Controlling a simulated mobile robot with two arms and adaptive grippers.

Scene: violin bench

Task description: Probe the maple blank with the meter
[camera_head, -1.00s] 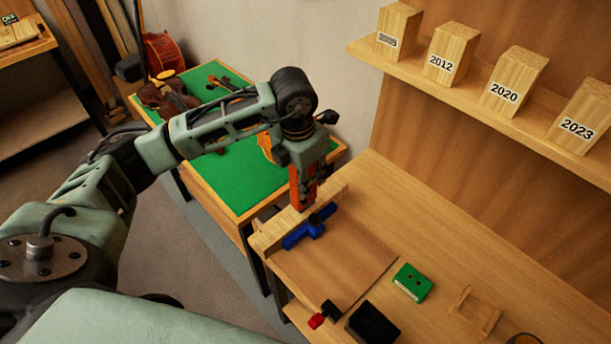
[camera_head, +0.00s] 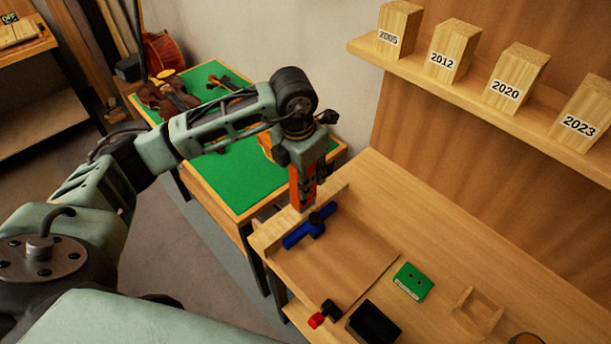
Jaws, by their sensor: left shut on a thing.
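My left gripper (camera_head: 304,172) points down over the left end of the bench, shut on an orange-red tool that looks like the meter (camera_head: 303,194). The meter hangs upright, with its lower end close to a pale upright wood strip (camera_head: 331,197) and a blue clamp-like piece (camera_head: 309,232). I cannot tell whether its tip touches anything. A flat brown wooden panel (camera_head: 345,262) lies on the bench beside the blue piece. Which wood is the maple blank is not clear. My right gripper is not in view.
The bench (camera_head: 440,232) holds a green box (camera_head: 412,281), a black box (camera_head: 373,322), a small red-and-black item (camera_head: 323,314) and a shallow wooden tray (camera_head: 478,312). Year-marked blocks stand on the shelf (camera_head: 445,88) above. A green-topped table (camera_head: 240,182) with violins stands behind my arm.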

